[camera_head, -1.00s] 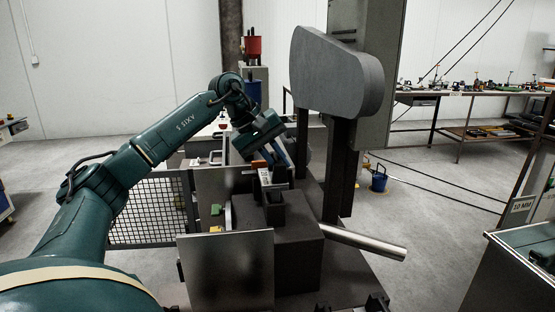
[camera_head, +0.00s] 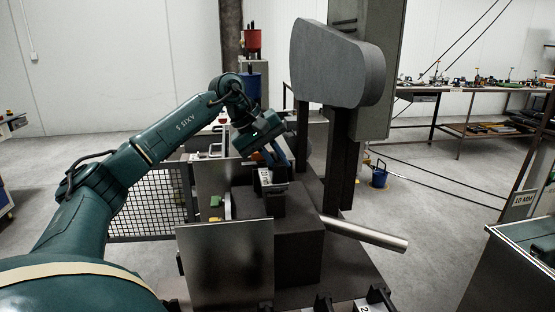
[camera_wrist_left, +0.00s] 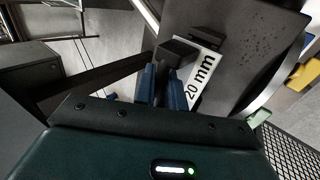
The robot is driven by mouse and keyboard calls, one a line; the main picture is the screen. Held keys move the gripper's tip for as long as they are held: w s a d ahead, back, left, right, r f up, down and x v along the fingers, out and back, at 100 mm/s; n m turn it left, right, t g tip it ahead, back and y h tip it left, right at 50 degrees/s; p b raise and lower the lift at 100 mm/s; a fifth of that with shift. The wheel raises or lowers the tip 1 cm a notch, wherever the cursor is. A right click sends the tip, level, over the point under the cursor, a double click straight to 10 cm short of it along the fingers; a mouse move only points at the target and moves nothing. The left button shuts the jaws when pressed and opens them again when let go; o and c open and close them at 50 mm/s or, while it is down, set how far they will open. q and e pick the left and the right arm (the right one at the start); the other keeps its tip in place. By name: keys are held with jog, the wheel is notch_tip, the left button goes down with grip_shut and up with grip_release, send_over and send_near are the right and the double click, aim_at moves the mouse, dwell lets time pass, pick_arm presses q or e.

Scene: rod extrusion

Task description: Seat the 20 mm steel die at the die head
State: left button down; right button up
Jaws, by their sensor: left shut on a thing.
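The 20 mm die (camera_head: 266,181) is a small dark piece with a white label, held over the dark stepped block of the machine in the head view. In the left wrist view its white plate (camera_wrist_left: 202,72) reads "20 mm". My left gripper (camera_head: 273,158) is shut on the die from above. Its blue fingers (camera_wrist_left: 166,84) close on a dark block (camera_wrist_left: 174,52) beside the plate. I take the stepped block (camera_head: 258,203) as the die head. I cannot tell whether the die touches it. My right gripper is out of view.
A steel panel (camera_head: 225,265) stands in front of the block, and a second panel stands behind it. A tall grey housing (camera_head: 335,65) rises close to the right. A bright round bar (camera_head: 365,233) sticks out rightward. A mesh guard (camera_head: 150,205) is at left. Dark holders (camera_head: 378,296) line the bottom edge.

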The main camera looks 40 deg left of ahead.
pick_arm(q)
jog(key=shift+f+b, duration=0.35)
jog(key=shift+f, duration=0.15)
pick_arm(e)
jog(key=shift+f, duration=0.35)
pick_arm(q)
jog(key=c, duration=1.5)
grip_release()
jog(key=shift+o, duration=0.6)
jog(key=shift+s+a+r, duration=0.1)
jog(key=shift+r, duration=0.2)
jog(key=p+v, duration=0.1)
jog(key=v, duration=1.1)
jog(key=shift+s+r, duration=0.2)
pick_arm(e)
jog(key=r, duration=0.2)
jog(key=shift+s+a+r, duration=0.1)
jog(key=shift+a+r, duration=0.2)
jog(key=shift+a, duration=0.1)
